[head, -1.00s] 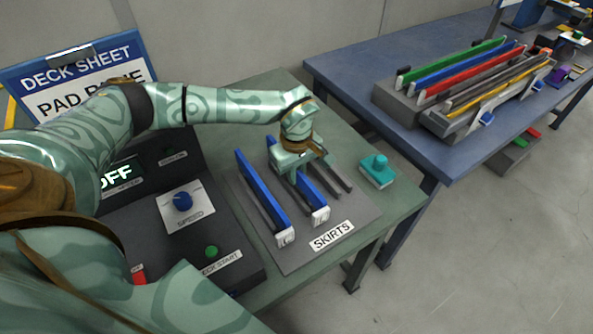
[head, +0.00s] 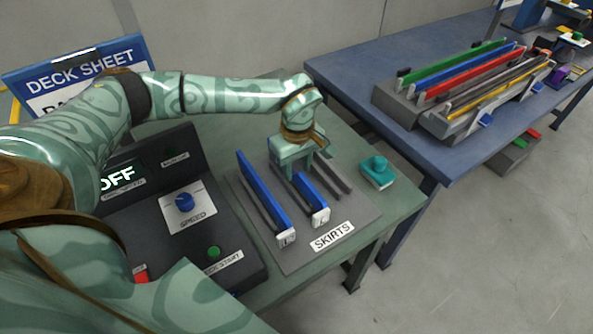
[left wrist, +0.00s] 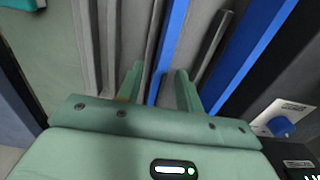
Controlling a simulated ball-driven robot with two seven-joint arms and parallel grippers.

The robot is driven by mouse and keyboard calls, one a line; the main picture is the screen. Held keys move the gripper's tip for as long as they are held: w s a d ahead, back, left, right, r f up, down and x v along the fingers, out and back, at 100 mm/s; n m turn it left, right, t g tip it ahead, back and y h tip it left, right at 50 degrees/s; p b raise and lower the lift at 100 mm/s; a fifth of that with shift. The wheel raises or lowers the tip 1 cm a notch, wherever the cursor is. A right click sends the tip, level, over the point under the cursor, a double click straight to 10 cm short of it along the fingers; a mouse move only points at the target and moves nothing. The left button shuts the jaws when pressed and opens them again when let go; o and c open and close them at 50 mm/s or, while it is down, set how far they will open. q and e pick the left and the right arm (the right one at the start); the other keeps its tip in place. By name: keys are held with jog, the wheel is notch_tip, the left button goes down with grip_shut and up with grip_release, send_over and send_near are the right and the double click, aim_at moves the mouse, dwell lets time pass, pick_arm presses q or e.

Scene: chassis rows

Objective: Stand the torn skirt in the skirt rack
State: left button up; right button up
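The skirt rack (head: 290,258) is a grey plate with dark rails and a "SKIRTS" label on the green bench. Two blue skirts stand upright in it, each with a white end tag. The left skirt (head: 262,195) shows along most of its length. The right skirt (head: 312,192) is partly hidden behind my left gripper (head: 296,172). I cannot tell which one is torn. In the left wrist view, my left gripper (left wrist: 158,85) is open, with the right skirt (left wrist: 168,50) lying between the lines of its fingers. The left skirt (left wrist: 248,55) is beside it. My right gripper is not in view.
A teal block with a knob (head: 378,172) sits right of the rack. A control panel (head: 190,205) with a blue dial stands left. A blue table (head: 350,75) at the back right holds a rack of coloured strips (head: 465,75). Open floor lies at the right.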

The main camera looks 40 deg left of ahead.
pick_arm(q)
notch_tip(320, 180, up, 13)
jog(key=p, duration=0.2)
jog(key=shift+p, duration=0.35)
jog(key=shift+f, duration=0.2)
